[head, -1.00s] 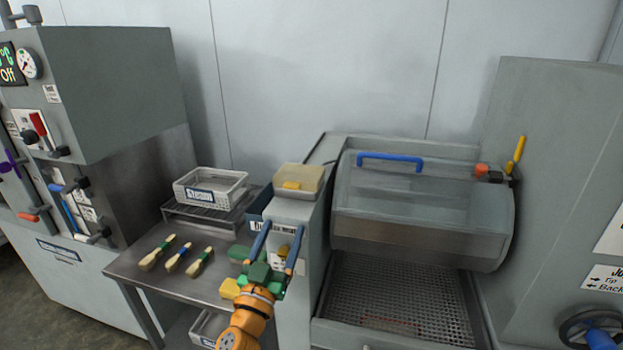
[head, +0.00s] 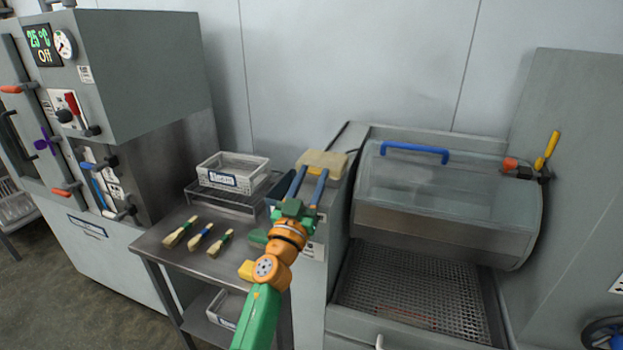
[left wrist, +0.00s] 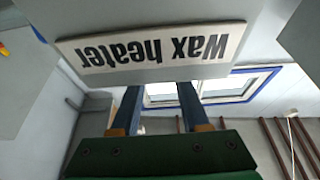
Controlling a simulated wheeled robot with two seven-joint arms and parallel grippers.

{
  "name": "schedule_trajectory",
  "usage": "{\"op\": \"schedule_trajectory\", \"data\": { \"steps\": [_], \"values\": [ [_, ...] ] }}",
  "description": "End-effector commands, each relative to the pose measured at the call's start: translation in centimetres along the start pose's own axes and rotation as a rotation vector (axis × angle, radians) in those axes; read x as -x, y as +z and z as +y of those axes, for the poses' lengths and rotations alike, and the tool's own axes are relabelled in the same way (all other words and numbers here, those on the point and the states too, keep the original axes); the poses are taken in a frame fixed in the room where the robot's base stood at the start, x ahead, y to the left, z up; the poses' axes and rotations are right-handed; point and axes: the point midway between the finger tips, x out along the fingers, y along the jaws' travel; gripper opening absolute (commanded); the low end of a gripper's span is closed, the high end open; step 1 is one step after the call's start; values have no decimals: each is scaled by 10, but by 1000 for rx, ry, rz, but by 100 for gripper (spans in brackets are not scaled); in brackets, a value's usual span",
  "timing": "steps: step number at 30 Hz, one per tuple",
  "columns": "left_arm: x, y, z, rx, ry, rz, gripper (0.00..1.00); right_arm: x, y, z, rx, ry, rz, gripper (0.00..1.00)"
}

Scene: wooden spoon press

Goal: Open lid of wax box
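The wax box with its pale yellow lid (head: 322,163) stands on the grey wax heater cabinet against the wall. The lid looks closed. My left gripper (head: 313,171) is in front of the box, its two blue fingers apart with nothing seen between them. The lid's front handle is hidden behind the fingers in the head view. In the left wrist view the fingers (left wrist: 158,88) reach toward the underside below an upside-down "Wax heater" sign (left wrist: 150,48). I cannot tell whether they touch anything. My right gripper is not in view.
A clear-covered machine (head: 450,195) with a blue handle stands right of the box. Left are a white basket (head: 233,170) on a rack and several brushes (head: 200,238) on a steel table (head: 165,255). A grey press (head: 150,75) stands farther left.

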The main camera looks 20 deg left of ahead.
Motion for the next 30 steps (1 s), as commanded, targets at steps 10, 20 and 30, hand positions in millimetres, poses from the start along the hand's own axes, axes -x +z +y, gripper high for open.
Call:
{"op": "schedule_trajectory", "data": {
  "steps": [10, 20, 30],
  "values": [
    [0, 0, 0, 0, -1, -1, 0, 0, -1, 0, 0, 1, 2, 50],
    [0, 1, 0, -1, -1, -1, 0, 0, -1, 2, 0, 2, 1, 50],
    [0, 1, 0, -1, 0, -2, 0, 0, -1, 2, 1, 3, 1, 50]
  ]
}}
